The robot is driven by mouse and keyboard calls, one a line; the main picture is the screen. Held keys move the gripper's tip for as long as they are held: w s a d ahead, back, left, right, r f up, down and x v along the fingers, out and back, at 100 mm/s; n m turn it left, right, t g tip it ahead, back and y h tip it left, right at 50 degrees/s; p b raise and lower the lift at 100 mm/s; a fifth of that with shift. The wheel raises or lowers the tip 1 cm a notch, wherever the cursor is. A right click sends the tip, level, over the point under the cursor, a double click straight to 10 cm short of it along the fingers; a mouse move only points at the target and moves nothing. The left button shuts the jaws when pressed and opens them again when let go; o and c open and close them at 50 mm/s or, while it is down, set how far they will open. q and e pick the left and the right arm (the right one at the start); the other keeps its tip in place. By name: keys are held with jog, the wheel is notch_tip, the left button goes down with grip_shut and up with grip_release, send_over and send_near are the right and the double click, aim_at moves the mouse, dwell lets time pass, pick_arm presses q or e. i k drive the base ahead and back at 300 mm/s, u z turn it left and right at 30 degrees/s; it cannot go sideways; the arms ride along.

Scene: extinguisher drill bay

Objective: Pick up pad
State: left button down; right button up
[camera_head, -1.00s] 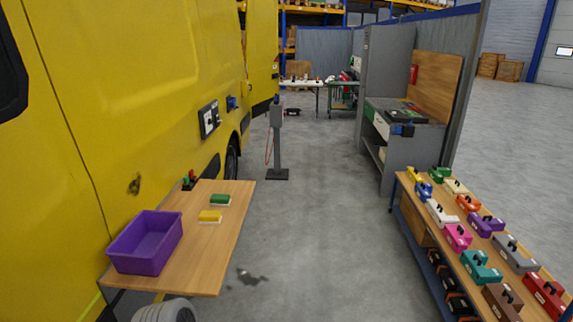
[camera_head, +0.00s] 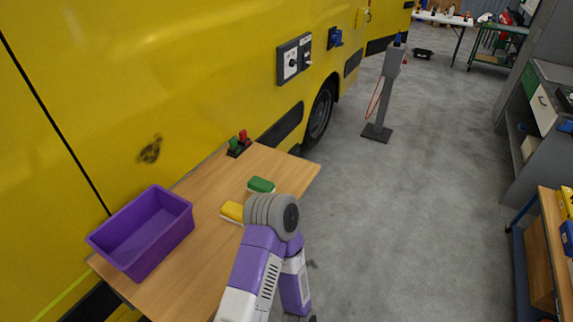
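Two pads lie on the wooden table beside the yellow van. The green pad (camera_head: 261,184) has a pale underside and lies toward the table's right edge. The yellow pad (camera_head: 231,210) also has a pale underside and lies nearer to me, left of the green one. A purple and white arm of mine rises from the bottom, and its grey joint covers the right end of the yellow pad in the picture. Neither gripper can be made out. Both pads lie apart from each other on the tabletop.
A purple open bin (camera_head: 143,232) stands on the left of the wooden table (camera_head: 205,272). A small holder with green and red parts (camera_head: 239,145) is at the table's back edge. The yellow van (camera_head: 150,80) borders the table behind.

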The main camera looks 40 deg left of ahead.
aim_at(257, 184)
jog(key=i, duration=1.8)
jog(key=u, duration=3.5)
